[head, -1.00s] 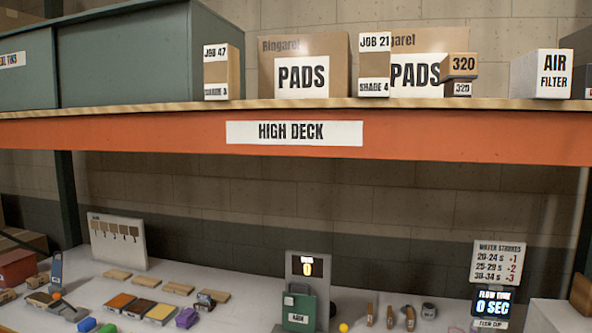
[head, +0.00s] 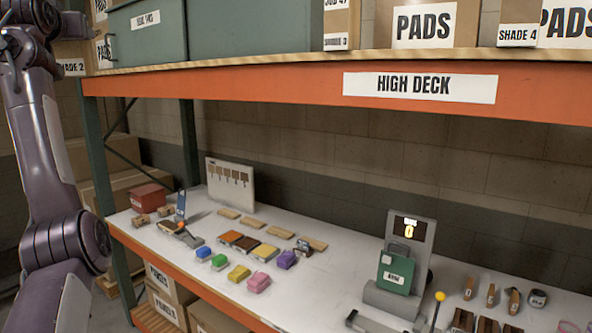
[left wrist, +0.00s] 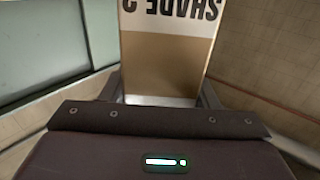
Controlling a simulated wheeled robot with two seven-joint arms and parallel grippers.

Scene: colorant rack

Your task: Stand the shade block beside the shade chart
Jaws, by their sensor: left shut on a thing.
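My left gripper (left wrist: 160,97) is shut on a cardboard carton (left wrist: 167,55) with a white label, reading "SHADE 2" upside down in the left wrist view. The shade chart (head: 230,187), a pale upright panel with a row of brown swatches, stands at the back of the lower table. A small dark block with a white face (head: 303,247) lies beside a purple block; I cannot tell if it is the shade block. My right gripper is out of view.
The high deck (head: 300,73) carries a green-grey bin (head: 250,30) and several cartons. The lower table (head: 335,270) holds coloured blocks, wooden pieces, a red box (head: 150,196) and a grey stand with a green container (head: 396,272). Table room is bare right of the blocks.

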